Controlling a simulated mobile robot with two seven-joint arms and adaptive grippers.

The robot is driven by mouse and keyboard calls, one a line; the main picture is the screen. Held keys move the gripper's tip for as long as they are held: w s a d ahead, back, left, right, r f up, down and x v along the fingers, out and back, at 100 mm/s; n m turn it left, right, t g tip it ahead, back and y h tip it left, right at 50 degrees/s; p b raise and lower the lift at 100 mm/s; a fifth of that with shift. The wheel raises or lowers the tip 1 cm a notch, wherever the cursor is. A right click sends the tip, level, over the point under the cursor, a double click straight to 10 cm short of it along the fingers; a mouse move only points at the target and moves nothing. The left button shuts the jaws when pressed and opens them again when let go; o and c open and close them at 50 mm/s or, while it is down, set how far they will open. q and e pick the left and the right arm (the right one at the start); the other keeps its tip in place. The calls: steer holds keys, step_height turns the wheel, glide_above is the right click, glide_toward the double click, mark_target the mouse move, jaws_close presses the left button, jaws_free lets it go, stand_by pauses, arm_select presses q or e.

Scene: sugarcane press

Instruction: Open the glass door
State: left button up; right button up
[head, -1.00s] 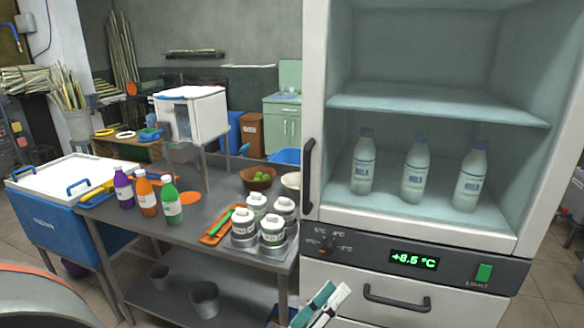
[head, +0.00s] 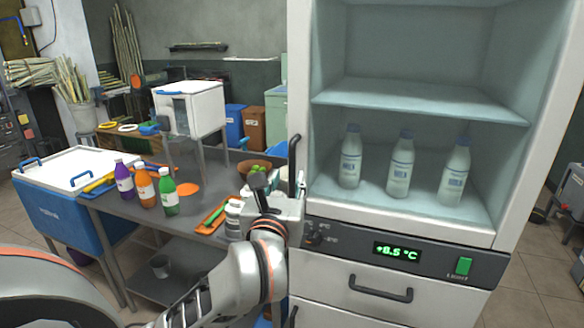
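The glass door (head: 420,130) is the clear front of the white refrigerated cabinet and looks closed. Its black vertical handle (head: 294,165) is on the left edge of the cabinet front. Several white bottles (head: 398,165) stand behind the glass on the lower shelf. My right gripper is not in view.
The control panel (head: 400,249) and a drawer handle (head: 381,289) are below the door. To the left, a metal table (head: 200,212) carries coloured bottles (head: 146,187), a bowl (head: 256,170) and jars (head: 233,222), partly hidden by my arm. A blue cooler (head: 70,215) stands further left.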

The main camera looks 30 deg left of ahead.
mark_target(292, 168)
arm_select(q)
steer(key=w+b, duration=0.1)
steer(key=w+a+b, duration=0.1)
steer(key=shift+f+b, duration=0.35)
steer(key=shift+f, duration=0.05)
steer(key=x, duration=0.4)
steer(key=shift+r, duration=0.3)
steer(key=shift+w+a, duration=0.2)
steer(key=shift+w, duration=0.4)
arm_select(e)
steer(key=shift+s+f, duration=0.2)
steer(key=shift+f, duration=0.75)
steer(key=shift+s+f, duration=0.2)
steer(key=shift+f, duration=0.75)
arm_select(q)
steer(key=shift+c, duration=0.3)
steer(key=c, duration=0.6)
jaws_close()
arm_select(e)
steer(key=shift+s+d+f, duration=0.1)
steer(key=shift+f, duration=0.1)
